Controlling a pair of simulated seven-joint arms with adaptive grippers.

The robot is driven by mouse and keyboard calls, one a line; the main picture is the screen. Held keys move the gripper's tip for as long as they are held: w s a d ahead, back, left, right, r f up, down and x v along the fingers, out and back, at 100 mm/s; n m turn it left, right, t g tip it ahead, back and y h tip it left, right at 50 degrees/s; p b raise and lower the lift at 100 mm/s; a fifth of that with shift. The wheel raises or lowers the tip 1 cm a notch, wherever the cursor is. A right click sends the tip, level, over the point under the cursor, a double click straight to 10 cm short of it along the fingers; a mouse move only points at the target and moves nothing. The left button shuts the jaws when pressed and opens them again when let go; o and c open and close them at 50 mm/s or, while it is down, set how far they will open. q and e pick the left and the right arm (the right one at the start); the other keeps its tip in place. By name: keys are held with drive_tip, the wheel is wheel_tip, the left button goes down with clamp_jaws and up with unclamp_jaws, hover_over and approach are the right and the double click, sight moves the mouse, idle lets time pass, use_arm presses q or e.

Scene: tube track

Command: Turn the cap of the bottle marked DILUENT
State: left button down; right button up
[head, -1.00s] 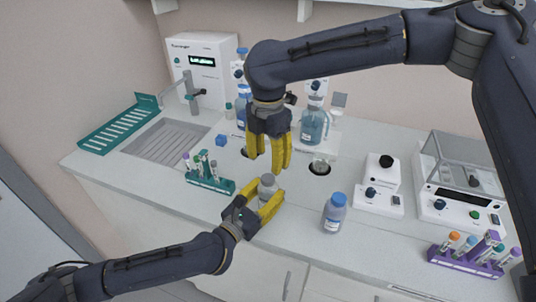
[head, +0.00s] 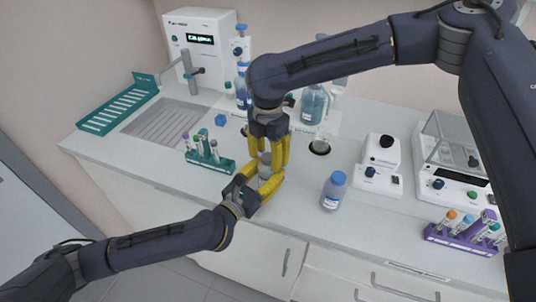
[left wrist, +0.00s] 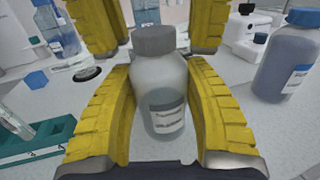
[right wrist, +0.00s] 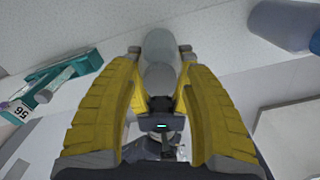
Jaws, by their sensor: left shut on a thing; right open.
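A small translucent bottle (left wrist: 158,95) with a grey cap (left wrist: 153,41) stands upright in the left wrist view. Its label faces that camera, but I cannot read the print. My left gripper (head: 268,187) is shut on the bottle's body, a yellow finger on each side. My right gripper (head: 266,170) points down from above and is open, its fingers on either side of the cap. In the right wrist view the grey bottle top (right wrist: 158,77) lies between those fingers. I cannot tell whether they touch it. In the head view the grippers hide most of the bottle.
A blue-capped bottle (head: 334,190) stands right of the grippers. A teal tube rack (head: 210,161) is to their left, with a blue cube (head: 220,120) behind. A purple tube rack (head: 462,238) and a balance (head: 450,170) are at the right. The front counter between is clear.

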clamp_jaws()
idle(0.3)
drive_tip(key=m, duration=0.5)
drive_tip(key=shift+c, duration=0.4)
unclamp_jaws()
wheel_tip(320, 180, up, 12)
idle(0.4)
